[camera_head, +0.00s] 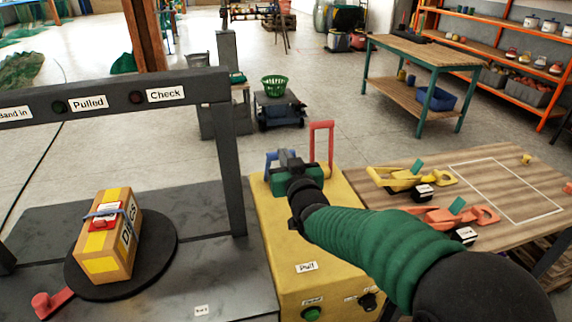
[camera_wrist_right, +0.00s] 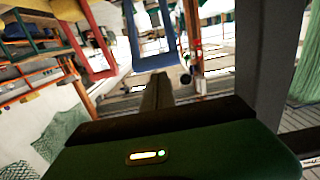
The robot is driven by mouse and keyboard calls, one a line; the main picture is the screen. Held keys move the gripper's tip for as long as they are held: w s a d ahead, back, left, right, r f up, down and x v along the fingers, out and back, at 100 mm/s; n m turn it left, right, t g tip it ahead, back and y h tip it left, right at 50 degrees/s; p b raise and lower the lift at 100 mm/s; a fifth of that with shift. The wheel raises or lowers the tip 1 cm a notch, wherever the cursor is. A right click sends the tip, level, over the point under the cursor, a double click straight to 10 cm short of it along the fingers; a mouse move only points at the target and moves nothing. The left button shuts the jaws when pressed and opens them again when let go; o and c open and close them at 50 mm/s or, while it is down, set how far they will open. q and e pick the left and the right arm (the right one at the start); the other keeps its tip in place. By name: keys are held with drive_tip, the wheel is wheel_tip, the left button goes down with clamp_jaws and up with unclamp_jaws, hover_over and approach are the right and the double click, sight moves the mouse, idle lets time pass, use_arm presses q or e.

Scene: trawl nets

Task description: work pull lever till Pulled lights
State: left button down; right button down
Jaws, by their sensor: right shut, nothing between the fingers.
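A yellow box (camera_head: 275,245) with a "Pull" label (camera_head: 306,267) carries a red U-shaped handle (camera_head: 321,130) and a blue handle (camera_head: 270,160). Which of them the label names I cannot tell. My right gripper (camera_head: 285,160) is shut and empty beside the blue handle, left of the red one; contact cannot be told. In the wrist view the gripper (camera_wrist_right: 158,88) points towards a blue frame (camera_wrist_right: 152,62), with a red frame (camera_wrist_right: 88,45) to the left. The "Pulled" sign (camera_head: 88,103) has a dark green lamp (camera_head: 60,107) that looks unlit. My left gripper is out of view.
A taped carton (camera_head: 108,240) sits on a dark round plate (camera_head: 160,262) under the grey sign frame (camera_head: 226,165). A dim red lamp (camera_head: 137,97) is by "Check". A wooden table (camera_head: 480,165) at right holds yellow and orange tools. A green button (camera_head: 311,314) is on the box front.

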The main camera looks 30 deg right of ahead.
drive_tip(key=v, duration=1)
drive_tip(key=shift+f, duration=0.25)
drive_tip(key=shift+a+p, duration=0.1)
drive_tip(key=shift+p, duration=0.2)
idle(0.6)
